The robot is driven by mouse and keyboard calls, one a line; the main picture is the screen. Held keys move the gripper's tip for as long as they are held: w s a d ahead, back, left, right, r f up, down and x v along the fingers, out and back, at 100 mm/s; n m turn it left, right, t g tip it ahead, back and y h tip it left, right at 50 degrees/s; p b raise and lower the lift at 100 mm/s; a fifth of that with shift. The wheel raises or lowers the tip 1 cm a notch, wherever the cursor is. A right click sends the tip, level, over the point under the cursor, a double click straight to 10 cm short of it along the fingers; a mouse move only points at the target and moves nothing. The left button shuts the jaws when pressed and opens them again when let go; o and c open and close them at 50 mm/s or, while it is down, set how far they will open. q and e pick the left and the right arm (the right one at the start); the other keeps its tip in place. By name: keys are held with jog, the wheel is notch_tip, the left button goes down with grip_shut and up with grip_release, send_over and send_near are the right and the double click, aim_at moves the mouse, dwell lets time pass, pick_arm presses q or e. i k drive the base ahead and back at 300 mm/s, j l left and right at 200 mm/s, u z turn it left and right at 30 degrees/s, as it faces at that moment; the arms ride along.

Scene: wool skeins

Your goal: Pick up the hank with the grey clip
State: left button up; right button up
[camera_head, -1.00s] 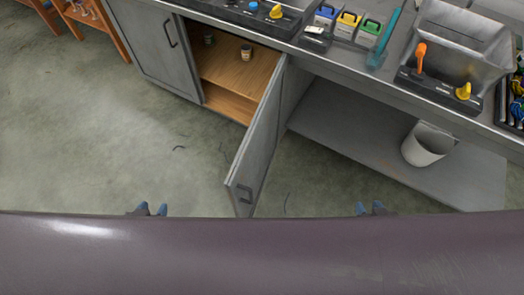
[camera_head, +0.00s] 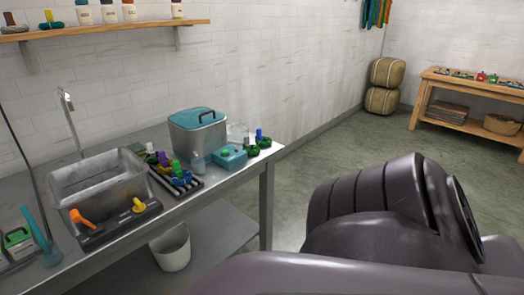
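Several small coloured items that look like clipped hanks lie in a dark rack (camera_head: 178,183) on the bench, beside the sink. Two dark green bundles sit at the bench's right end. The nearer bundle (camera_head: 252,151) has a pale, possibly grey top, and the farther bundle (camera_head: 265,143) has a blue one. Coloured hanks (camera_head: 376,13) hang on the wall at the top. The picture is too small for me to tell surely which hank has the grey clip. Neither of my grippers is in view.
A white bucket (camera_head: 171,248) stands on the lower shelf. A wooden table (camera_head: 470,88) stands at the far right. The floor (camera_head: 335,145) between is clear.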

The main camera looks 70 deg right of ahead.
aim_at(247, 146)
jog(key=k+z, duration=0.1)
jog(key=z, duration=0.3)
jog(key=k+z, duration=0.1)
jog(key=z, duration=0.35)
jog(key=k+z, duration=0.1)
jog(key=z, duration=0.3)
jog(key=i+j+z, duration=0.1)
jog(key=z, duration=0.35)
jog(key=i+j+z, duration=0.2)
jog(key=z, duration=0.3)
jog(key=i+l+u, duration=0.1)
jog(key=u, duration=0.3)
jog(key=i+l+u, duration=0.1)
jog(key=u, duration=0.35)
jog(key=i+l+u, duration=0.1)
jog(key=l+u, duration=0.15)
jog(key=u, duration=0.15)
jog(key=i+l+u, duration=0.2)
jog(key=l, duration=0.2)
jog(key=l+u, duration=0.25)
jog(key=l, duration=0.15)
jog(key=l+u, duration=0.2)
jog(key=l, duration=2.15)
